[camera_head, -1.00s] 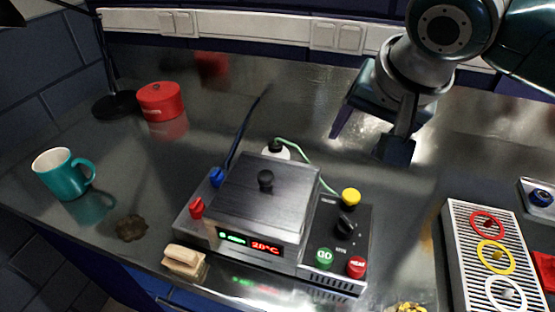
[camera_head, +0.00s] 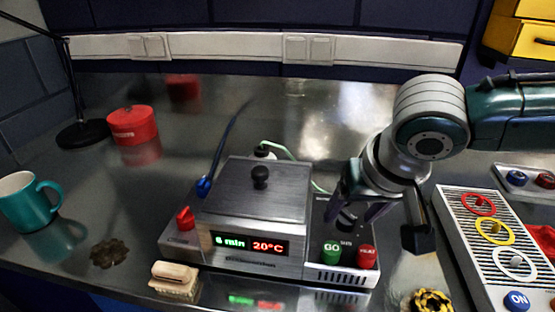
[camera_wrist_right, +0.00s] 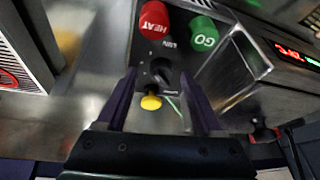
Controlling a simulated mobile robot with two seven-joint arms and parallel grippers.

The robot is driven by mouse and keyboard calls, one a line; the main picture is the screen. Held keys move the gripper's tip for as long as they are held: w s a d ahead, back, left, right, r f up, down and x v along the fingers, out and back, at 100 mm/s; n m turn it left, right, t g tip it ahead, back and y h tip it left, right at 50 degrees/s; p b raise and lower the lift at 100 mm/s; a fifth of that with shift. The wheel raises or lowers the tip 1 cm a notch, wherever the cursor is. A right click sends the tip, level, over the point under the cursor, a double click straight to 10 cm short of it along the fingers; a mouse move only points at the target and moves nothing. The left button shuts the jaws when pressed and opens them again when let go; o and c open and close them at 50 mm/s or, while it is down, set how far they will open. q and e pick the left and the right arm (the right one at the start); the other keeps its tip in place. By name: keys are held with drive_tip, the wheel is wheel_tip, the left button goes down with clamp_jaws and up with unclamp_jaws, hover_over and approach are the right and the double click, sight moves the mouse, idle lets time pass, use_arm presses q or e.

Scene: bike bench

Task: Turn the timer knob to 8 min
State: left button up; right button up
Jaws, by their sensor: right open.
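A metal heating unit (camera_head: 210,225) with a lid stands on the bench in the head view. Its display (camera_head: 248,243) reads 6 min in green and 20°C in red. A black pointer knob (camera_head: 346,220) is on its right panel, partly hidden by my right gripper (camera_head: 351,209) in the head view. In the right wrist view the knob (camera_wrist_right: 160,72) appears between the open fingers of the right gripper (camera_wrist_right: 161,88). I cannot tell whether the fingers touch it. The knob's label is not readable. My left gripper is not in view.
The green GO button (camera_head: 331,252) and red HEAT button (camera_head: 366,256) are just in front of the knob. A switch panel (camera_head: 470,250) lies to the right. A teal mug (camera_head: 27,203) stands far left.

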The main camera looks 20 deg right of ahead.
drive_tip(key=shift+w+f, duration=0.15)
drive_tip(key=shift+f, duration=0.15)
clamp_jaws()
idle(0.5)
